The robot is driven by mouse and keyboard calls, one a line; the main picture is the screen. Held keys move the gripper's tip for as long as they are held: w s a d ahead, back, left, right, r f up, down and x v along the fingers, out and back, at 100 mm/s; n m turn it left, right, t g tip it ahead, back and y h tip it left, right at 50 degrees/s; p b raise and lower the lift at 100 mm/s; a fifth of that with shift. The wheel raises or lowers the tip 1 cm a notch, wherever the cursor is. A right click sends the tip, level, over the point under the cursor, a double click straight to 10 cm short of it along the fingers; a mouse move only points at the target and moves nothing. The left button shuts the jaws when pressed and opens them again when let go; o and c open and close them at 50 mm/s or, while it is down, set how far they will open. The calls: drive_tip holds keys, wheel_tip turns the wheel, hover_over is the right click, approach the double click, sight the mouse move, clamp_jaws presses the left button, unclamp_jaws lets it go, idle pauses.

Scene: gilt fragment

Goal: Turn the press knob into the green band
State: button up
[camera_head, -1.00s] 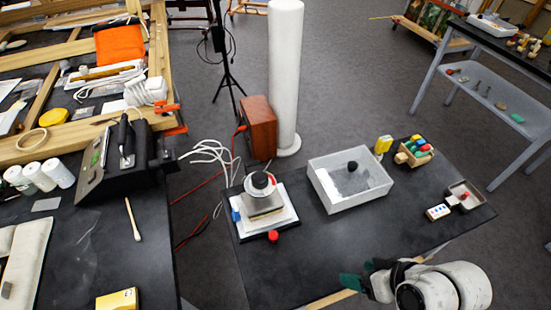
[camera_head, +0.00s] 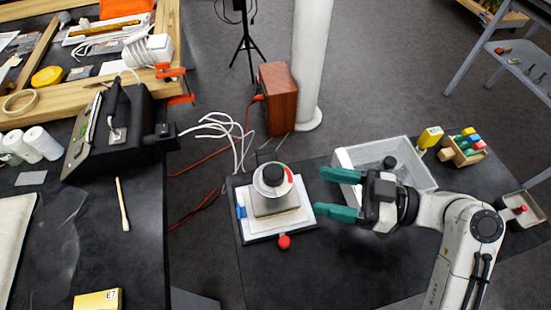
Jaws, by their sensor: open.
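The press (camera_head: 277,203) stands on a white board with a dark base on the black table, left of my gripper. Its black knob (camera_head: 273,176) sits on top, inside a round dial whose rim shows a green part (camera_head: 283,165) at the top and a red part at the right. My gripper (camera_head: 328,194) has green fingers, spread apart and empty. It points left, just right of the press and apart from it. The knob's exact setting is too small to tell.
A grey-white tray (camera_head: 346,158) lies behind my gripper. A red ball-shaped knob (camera_head: 284,242) sticks out at the press's front. A yellow block (camera_head: 430,137) and a wooden rack (camera_head: 463,150) stand at the back right. A white column (camera_head: 312,70) rises behind the table.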

sight(284, 176)
drive_tip(key=shift+n+y, duration=0.3)
drive_tip(key=shift+n, duration=0.1)
drive_tip(key=p+x, duration=0.1)
drive_tip(key=x, duration=0.5)
drive_tip(key=r+p+x, duration=0.1)
drive_tip(key=x, duration=0.2)
drive_tip(key=shift+w+a+r+p, duration=0.1)
drive_tip(key=shift+w+a+p, duration=0.1)
drive_tip(key=shift+w+p, duration=0.1)
drive_tip(key=shift+w+a, duration=0.1)
drive_tip(key=shift+a, duration=0.65)
drive_tip(key=c, duration=1)
drive_tip(key=shift+o, duration=0.2)
